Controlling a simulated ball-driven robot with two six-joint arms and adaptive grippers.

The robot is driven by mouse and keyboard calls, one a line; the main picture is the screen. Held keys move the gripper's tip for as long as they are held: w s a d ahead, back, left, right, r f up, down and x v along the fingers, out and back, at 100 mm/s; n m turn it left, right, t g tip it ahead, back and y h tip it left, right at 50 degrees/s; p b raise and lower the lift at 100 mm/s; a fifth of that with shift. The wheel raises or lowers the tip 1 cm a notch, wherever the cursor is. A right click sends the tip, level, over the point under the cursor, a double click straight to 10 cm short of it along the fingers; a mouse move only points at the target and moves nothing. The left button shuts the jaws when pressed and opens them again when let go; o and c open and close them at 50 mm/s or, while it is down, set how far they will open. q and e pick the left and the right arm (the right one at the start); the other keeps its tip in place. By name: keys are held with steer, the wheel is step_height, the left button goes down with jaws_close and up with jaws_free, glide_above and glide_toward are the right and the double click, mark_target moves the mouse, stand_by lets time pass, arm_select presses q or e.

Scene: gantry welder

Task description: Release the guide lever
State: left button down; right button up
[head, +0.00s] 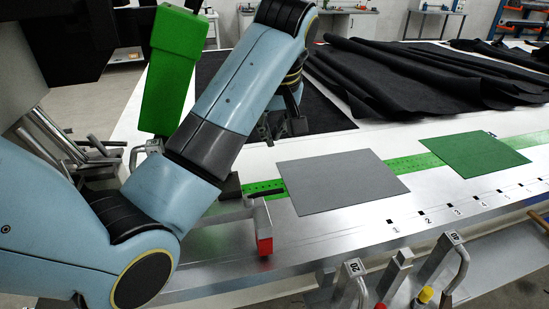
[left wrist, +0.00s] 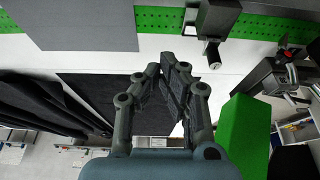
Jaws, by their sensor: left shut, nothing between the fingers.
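My left gripper (head: 286,120) is over the black sheet on the table, behind my own blue arm, which hides part of it. In the left wrist view its fingers (left wrist: 168,75) are together with nothing between them. I cannot tell for sure which part is the guide lever. A grey bar with a red end (head: 264,240) stands at the front of the green strip, apart from my gripper. In the left wrist view a dark block with a short knob (left wrist: 213,52) sits at the green strip, beyond the fingertips. My right gripper is not in view.
A tall green housing (head: 172,75) stands close to my left arm. A grey sheet (head: 340,180) and a green sheet (head: 474,154) lie on the table. Folded black fabric (head: 410,80) lies behind. Metal handles (head: 355,280) line the front edge.

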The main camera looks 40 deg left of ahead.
mark_target(265, 194)
arm_select(q)
steer(key=p+x, duration=0.2)
steer(key=x, duration=0.8)
steer(key=s+d, duration=0.1)
steer(key=s+d+p, duration=0.1)
steer(key=d, duration=0.1)
steer(key=shift+s+d+f, duration=0.1)
steer(key=shift+s+f, duration=0.2)
steer(key=shift+s, duration=0.1)
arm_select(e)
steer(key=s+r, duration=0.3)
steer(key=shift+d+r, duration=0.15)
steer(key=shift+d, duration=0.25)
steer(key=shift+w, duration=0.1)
arm_select(q)
steer(key=shift+w, duration=0.15)
